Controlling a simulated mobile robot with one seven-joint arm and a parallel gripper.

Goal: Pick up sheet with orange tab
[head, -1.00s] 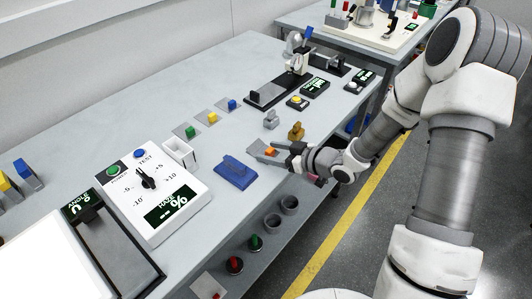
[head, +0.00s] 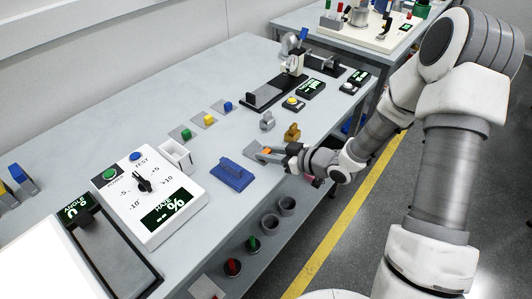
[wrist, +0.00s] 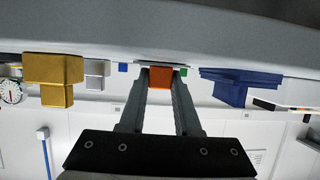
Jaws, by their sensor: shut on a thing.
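The sheet (head: 253,147) is a small pale square near the front edge of the table, between the blue block and the gold block. Its orange tab (head: 266,150) points toward my gripper (head: 272,151). In the wrist view the orange tab (wrist: 161,77) sits between my two fingers (wrist: 161,84), which are shut on it. The sheet shows there only as a thin edge above the tab. Whether it is clear of the table cannot be told.
A blue block (head: 232,174) lies left of the sheet and a gold block (head: 292,133) stands to its right. A grey block (head: 267,121) is behind. A white haze meter (head: 150,198) stands at left.

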